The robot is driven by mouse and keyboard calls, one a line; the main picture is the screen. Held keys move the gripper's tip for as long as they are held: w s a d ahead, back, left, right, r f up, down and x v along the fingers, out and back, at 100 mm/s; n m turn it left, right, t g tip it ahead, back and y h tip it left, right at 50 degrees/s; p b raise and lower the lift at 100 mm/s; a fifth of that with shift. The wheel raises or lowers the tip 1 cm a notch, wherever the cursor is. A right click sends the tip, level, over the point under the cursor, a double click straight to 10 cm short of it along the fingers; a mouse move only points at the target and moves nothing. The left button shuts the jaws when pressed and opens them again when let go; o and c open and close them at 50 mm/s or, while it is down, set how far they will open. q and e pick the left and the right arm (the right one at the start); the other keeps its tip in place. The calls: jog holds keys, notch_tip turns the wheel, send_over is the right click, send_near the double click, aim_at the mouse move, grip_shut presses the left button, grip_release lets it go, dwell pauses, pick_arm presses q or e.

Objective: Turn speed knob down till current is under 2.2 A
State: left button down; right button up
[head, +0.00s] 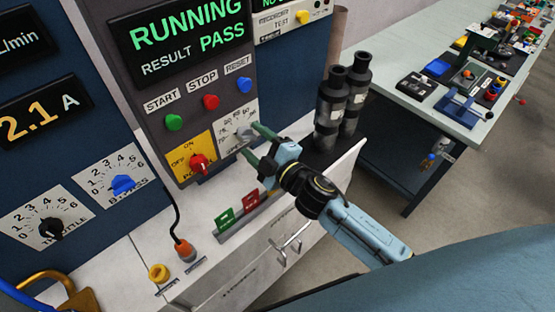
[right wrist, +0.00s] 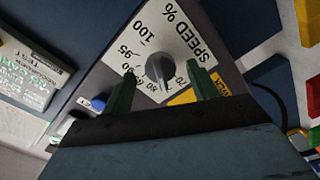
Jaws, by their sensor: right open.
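The grey speed knob (head: 243,136) sits on a white dial plate on the grey control panel. In the right wrist view the knob (right wrist: 159,68) is at the centre of the "SPEED %" dial (right wrist: 180,30), its pointer near the 70 to 80 marks, exact value unclear. My right gripper (head: 249,139) is open, its green fingers (right wrist: 161,70) on either side of the knob with visible gaps. The current display (head: 40,113) reads 2.1 A. The large screen (head: 188,40) shows RUNNING and RESULT PASS. My left gripper is out of view.
The red power knob (head: 198,163) is left of the speed knob, with green, red and blue buttons above. Red and green tags (head: 237,208) stand on the ledge below. Two dark cylinders (head: 333,105) stand right of my gripper. A cluttered bench (head: 400,60) is farther right.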

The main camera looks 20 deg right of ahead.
jog(key=b+v, duration=0.1)
jog(key=v, duration=0.9)
jog(key=shift+s, duration=0.3)
jog(key=shift+d, duration=0.1)
